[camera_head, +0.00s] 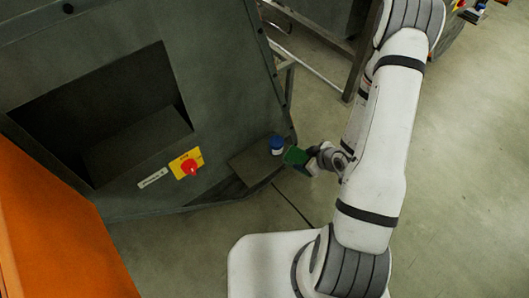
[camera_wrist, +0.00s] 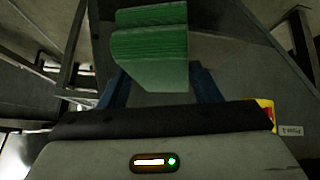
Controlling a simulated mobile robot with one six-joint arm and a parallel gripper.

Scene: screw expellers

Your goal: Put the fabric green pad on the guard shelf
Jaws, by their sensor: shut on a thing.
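The green pad (camera_head: 295,157) is held in my gripper (camera_head: 309,159), just to the right of the guard shelf (camera_head: 256,164) in the head view. In the wrist view the pad (camera_wrist: 150,50) is a ribbed green block between the two blue fingers of my gripper (camera_wrist: 158,85). My gripper is shut on it. The guard shelf is a small dark ledge at the lower right corner of the grey machine. The pad appears apart from the shelf, but the exact gap is unclear.
The machine (camera_head: 215,70) has a dark recessed opening and a red knob on a yellow plate (camera_head: 187,164). An orange panel (camera_head: 55,220) fills the lower left. Metal frame legs (camera_head: 358,75) stand behind. The floor (camera_head: 470,170) at right is clear.

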